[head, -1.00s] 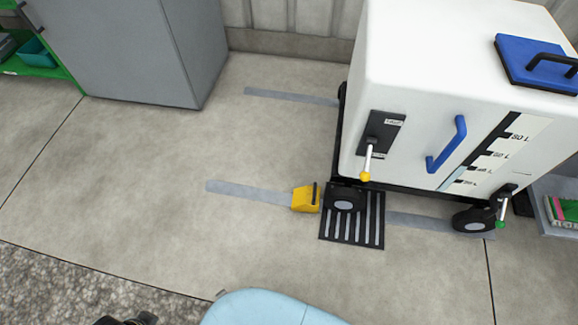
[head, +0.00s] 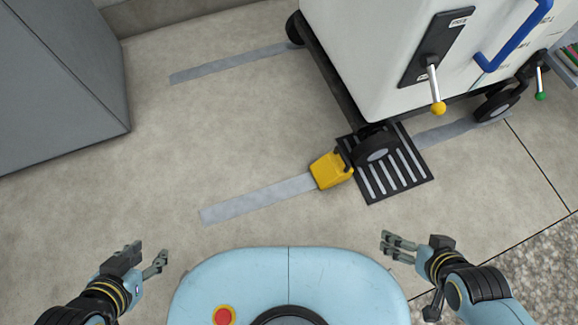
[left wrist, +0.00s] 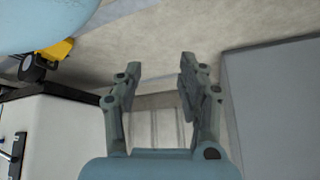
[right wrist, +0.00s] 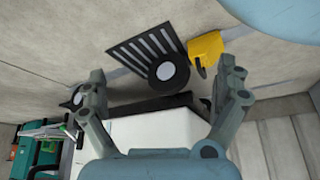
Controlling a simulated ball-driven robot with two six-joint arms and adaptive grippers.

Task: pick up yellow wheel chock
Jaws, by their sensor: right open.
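The yellow wheel chock (head: 330,170) lies on the floor in the head view, against the left side of a black cart wheel (head: 376,148). It has a dark handle on its wheel side. It also shows in the right wrist view (right wrist: 206,50) and partly in the left wrist view (left wrist: 58,50). My left gripper (head: 152,257) is open and empty, to the lower left of the chock. My right gripper (head: 388,246) is open and empty, to the lower right of the chock. Both are well apart from it.
The white tote cart (head: 385,60) stands on wheels beyond the chock, with a yellow-tipped lever (head: 437,100) and a blue handle. A black slotted drain grate (head: 415,180) lies under the wheel. A grey cabinet (head: 50,90) stands at left. Floor left of the chock is clear.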

